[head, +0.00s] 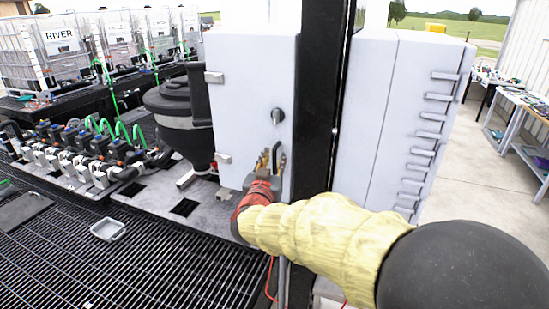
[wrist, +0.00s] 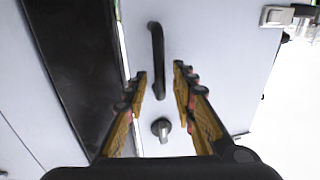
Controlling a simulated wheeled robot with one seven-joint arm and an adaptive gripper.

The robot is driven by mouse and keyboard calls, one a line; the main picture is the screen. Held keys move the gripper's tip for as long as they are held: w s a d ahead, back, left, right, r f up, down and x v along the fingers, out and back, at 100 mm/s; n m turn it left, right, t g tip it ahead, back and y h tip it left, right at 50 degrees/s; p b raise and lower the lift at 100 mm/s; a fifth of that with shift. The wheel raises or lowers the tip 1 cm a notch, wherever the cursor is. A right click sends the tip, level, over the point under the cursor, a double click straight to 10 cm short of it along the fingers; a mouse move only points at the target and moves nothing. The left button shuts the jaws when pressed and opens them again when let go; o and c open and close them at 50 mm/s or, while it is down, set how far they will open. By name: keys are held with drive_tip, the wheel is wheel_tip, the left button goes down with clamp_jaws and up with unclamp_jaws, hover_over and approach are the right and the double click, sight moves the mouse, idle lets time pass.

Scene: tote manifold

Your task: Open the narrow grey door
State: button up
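The narrow grey door (head: 245,95) is the front of a tall pale cabinet left of a black post, and it looks shut. Its hinges are on the left side in the head view. A round lock knob (head: 277,116) is near its right edge; the knob also shows in the wrist view (wrist: 162,129). A black bar handle (wrist: 156,50) stands on the door (wrist: 220,70) in the wrist view. My gripper (head: 273,158) is at the door's lower right. Its fingers (wrist: 160,70) are open, one on each side of the handle's end. Contact cannot be told.
A black post (head: 315,120) stands right of the door. A second grey cabinet (head: 400,110) with several hinges is beyond it. A black tank (head: 180,110) stands close on the door's left. Grating (head: 150,260) covers the floor in front.

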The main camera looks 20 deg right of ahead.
drive_tip(key=shift+w+d, duration=0.3)
drive_tip(key=shift+w, duration=0.35)
drive_tip(key=c, duration=0.3)
clamp_jaws()
